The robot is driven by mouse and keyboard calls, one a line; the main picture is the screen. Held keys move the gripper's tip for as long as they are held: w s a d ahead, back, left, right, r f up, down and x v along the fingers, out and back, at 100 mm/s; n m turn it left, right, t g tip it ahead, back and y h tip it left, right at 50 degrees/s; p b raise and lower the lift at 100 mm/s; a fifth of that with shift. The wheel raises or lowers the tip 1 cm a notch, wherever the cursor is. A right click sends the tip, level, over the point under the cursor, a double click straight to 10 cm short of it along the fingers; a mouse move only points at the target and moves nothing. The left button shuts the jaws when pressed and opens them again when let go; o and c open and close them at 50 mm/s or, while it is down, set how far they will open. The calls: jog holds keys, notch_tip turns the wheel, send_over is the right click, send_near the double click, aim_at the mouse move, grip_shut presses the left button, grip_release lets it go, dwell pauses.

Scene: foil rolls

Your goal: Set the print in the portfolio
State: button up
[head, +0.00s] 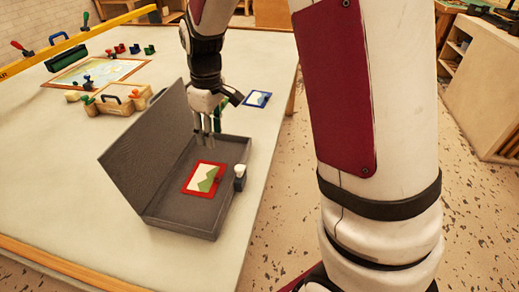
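The portfolio (222,208) is a dark grey case on the table, its lid (148,150) raised on the left. A print with a red border and a green shape (206,179) lies flat inside its base. A second print with a blue border (257,98) lies on the table behind, near the right edge. My gripper (208,140) points down above the back part of the case, apart from the red print. Its fingers look apart, with nothing seen between them.
A small white-topped dark piece (239,178) is at the case's right side. A green item (222,103) is partly hidden behind my gripper. A wooden block with knobs (115,99), a framed picture (97,72) and a toolbox (70,55) stand left. The table's front left is clear.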

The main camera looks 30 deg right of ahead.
jog(key=s+r+m+t, duration=0.2)
jog(key=s+r, duration=0.4)
jog(key=s, duration=0.7)
jog(key=s+r+m+t, duration=0.1)
jog(key=s+r+m, duration=0.4)
jog(key=s, duration=0.8)
jog(key=shift+d+r+t, duration=0.2)
jog(key=shift+r+t, duration=0.2)
jog(key=shift+r, duration=0.5)
